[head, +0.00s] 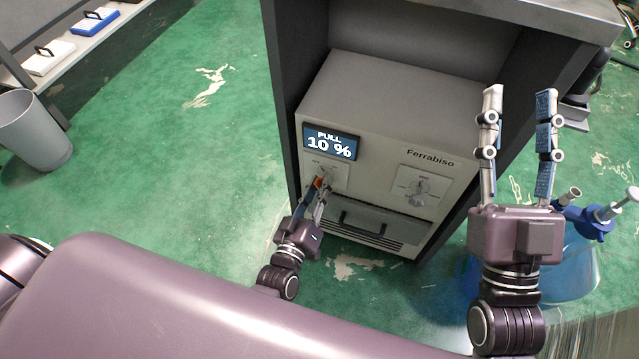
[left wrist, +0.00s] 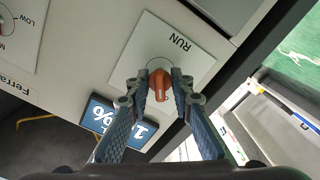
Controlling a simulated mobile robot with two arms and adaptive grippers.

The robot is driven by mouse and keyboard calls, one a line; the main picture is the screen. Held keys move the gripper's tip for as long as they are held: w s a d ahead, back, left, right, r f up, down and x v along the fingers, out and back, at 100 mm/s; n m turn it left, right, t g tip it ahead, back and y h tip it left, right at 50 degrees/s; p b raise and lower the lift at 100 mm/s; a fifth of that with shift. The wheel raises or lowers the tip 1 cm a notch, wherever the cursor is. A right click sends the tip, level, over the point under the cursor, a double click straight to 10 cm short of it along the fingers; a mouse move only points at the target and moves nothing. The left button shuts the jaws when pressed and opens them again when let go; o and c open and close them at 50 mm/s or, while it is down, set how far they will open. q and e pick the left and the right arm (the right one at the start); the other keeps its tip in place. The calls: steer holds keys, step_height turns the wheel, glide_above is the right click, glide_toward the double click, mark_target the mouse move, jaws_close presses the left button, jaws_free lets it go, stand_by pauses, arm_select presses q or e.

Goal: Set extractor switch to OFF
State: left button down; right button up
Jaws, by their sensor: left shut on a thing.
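The extractor switch is an orange knob (head: 319,182) on a white plate on the front of the Ferrabiso machine (head: 400,105). In the left wrist view the orange knob (left wrist: 160,82) sits between my left fingertips, with the word RUN on its plate (left wrist: 150,38). My left gripper (head: 317,189) is shut on the knob, and its fingers hide part of the plate's markings. My right gripper (head: 519,95) is open and empty, raised in front of the machine's right side.
A second dial (head: 419,189) is at the right of the machine's front. A drawer-like handle (head: 362,221) lies below. The machine stands in a dark cabinet (head: 288,100). A bin (head: 35,130) is at far left. A blue-tinted container (head: 585,265) stands at right. Green floor is clear at left.

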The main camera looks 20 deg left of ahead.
stand_by(0.4)
arm_select(q)
steer(key=c, duration=2)
jaws_free()
steer(key=shift+c, duration=0.2)
steer(key=s, duration=1.2)
steer(key=shift+a, duration=0.2)
